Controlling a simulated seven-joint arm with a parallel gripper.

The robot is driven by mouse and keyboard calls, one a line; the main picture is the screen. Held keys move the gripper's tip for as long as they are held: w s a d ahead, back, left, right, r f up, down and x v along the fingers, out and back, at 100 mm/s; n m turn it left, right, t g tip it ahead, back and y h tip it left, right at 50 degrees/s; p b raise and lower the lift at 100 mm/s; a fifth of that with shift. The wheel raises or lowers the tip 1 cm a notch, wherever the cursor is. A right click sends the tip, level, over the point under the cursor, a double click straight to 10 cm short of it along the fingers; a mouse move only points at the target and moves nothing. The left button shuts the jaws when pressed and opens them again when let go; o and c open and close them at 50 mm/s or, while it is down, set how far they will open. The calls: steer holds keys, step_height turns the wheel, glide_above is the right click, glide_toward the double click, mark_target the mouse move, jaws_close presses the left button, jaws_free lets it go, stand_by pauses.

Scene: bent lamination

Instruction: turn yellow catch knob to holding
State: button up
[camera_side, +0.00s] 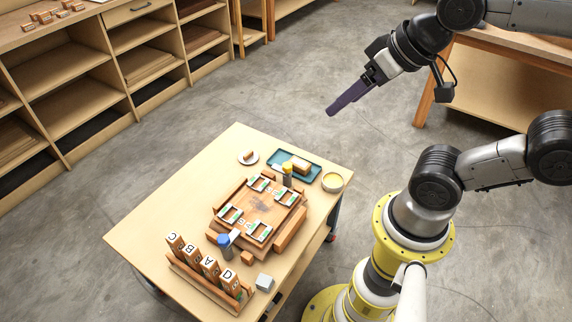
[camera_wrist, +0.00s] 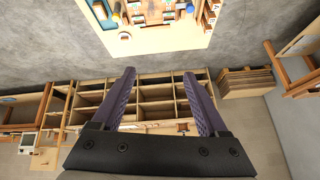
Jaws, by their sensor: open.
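The yellow catch knob (camera_side: 287,168) stands at the far edge of the wooden fixture (camera_side: 262,207), beside the teal tray, in the side view. It is small there, and its turned position cannot be made out. A blue knob (camera_side: 224,241) stands at the fixture's near edge. Labelled blocks sit around the fixture's middle. My gripper (camera_side: 334,110) is high above and beyond the table, well away from the knob. In the wrist view my gripper (camera_wrist: 158,76) has its two purple fingers apart, with nothing between them.
The teal tray (camera_side: 312,174) holds a wooden block. The table's left side is clear.

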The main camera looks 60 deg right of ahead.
steer(key=w+d+m, duration=0.3)
steer(key=w+m, duration=0.1)
steer(key=w, duration=0.6)
steer(key=w+d+m, duration=0.2)
steer(key=w+m, duration=0.2)
steer(key=w, duration=0.5)
steer(key=m+g, duration=0.6)
glide_above(287, 165)
step_height(287, 165, down, 35)
step_height(287, 165, down, 13)
steer(key=shift+d+r, duration=0.1)
steer(key=shift+c, duration=0.2)
